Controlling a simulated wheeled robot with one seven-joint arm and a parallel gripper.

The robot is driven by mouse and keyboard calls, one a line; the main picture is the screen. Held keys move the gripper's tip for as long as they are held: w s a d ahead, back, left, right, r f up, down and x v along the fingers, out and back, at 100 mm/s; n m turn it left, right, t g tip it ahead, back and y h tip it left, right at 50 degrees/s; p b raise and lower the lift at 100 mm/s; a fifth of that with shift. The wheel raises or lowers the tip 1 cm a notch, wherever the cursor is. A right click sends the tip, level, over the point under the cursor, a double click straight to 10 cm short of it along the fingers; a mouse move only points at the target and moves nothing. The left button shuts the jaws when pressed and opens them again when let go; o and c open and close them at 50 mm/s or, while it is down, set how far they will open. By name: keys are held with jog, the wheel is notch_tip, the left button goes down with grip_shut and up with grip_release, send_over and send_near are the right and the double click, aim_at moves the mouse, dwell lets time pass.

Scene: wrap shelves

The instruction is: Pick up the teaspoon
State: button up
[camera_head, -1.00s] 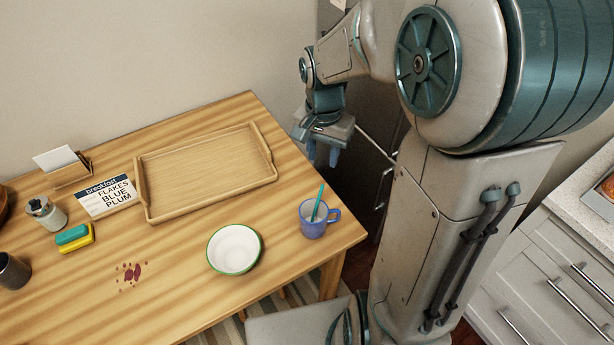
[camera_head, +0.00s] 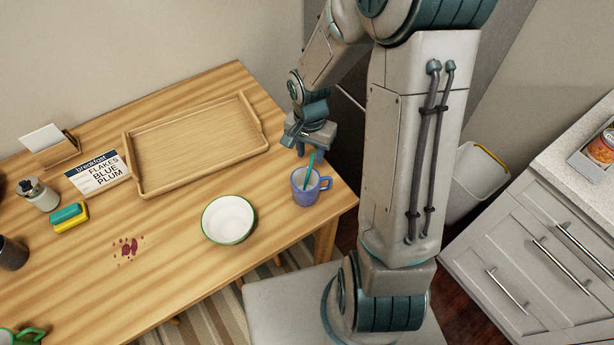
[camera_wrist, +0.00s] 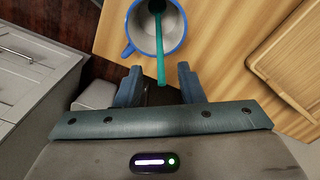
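The teal teaspoon (camera_head: 311,163) stands tilted in a blue mug (camera_head: 305,195) near the table's right edge, its handle sticking up above the rim. In the wrist view the spoon handle (camera_wrist: 160,50) runs from inside the mug (camera_wrist: 134,32) toward my gripper. My gripper (camera_head: 310,152) is just above and behind the mug in the head view. In the wrist view my gripper (camera_wrist: 160,78) has its two fingers well apart, with the end of the handle showing between them. I cannot tell whether a finger touches the handle.
A white bowl with green rim (camera_head: 228,219) stands left of the mug. A wooden tray (camera_head: 136,175) lies behind it. A breakfast card (camera_head: 97,172), a sponge stack (camera_head: 70,218) and a jar (camera_head: 38,195) are farther left. A red stain (camera_head: 128,248) marks the table.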

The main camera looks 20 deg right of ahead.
aim_at(307, 179)
jog(key=shift+f, duration=1.4)
grip_shut()
